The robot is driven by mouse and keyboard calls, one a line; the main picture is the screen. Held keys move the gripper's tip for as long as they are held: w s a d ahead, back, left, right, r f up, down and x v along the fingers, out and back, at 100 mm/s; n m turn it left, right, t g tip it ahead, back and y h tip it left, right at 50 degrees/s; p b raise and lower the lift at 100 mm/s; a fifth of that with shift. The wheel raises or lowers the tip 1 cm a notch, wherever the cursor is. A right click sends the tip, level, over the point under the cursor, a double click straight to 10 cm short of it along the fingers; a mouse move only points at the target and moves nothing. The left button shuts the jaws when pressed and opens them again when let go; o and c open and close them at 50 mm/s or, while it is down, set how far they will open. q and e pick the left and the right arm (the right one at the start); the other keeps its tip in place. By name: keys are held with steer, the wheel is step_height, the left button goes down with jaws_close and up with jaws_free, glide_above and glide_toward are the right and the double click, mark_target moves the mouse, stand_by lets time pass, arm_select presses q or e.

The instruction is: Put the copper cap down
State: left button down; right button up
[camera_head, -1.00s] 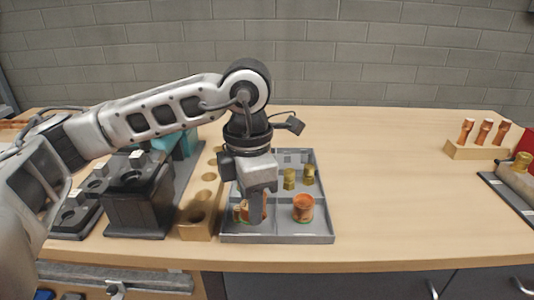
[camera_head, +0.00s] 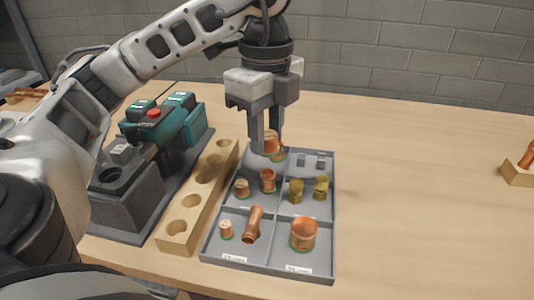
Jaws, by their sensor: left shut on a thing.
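My left gripper (camera_head: 267,148) points down over the far part of the grey divided tray (camera_head: 270,266). It is shut on a copper cap (camera_head: 270,141), which shows between its fingers. The fingers hide part of the cap, and I cannot tell whether it touches the tray. Below it in the tray are a small copper fitting (camera_head: 241,188) and a copper tee (camera_head: 267,181). A large copper cap (camera_head: 303,234) stands in the near right compartment. My right gripper is not in view.
Brass fittings (camera_head: 296,190) stand in a right compartment. A bent copper piece (camera_head: 253,225) and a small cap (camera_head: 226,229) share the near left compartment. A wooden block with holes (camera_head: 180,228) and a dark machine (camera_head: 126,192) stand left.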

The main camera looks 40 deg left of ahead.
arm_select(q)
steer(key=w+a+f, duration=0.4)
steer(key=w+a, duration=0.1)
steer(key=a, duration=0.2)
glide_above(255, 163)
steer(key=s+d, duration=0.1)
step_height(255, 163, down, 4)
steer(key=shift+r+p, duration=0.1)
steer(key=shift+p, duration=0.25)
steer(key=shift+w+a+f, duration=0.3)
steer(key=shift+f, duration=0.2)
steer(key=f, duration=0.3)
steer(key=shift+w+a+f, duration=0.1)
steer(key=shift+w+a, duration=0.1)
steer(key=shift+a, duration=0.1)
steer(key=shift+f, duration=0.35)
steer(key=shift+f, duration=0.1)
steer(key=c, duration=1.3)
jaws_free()
steer(key=shift+c, duration=0.2)
step_height(255, 163, up, 12)
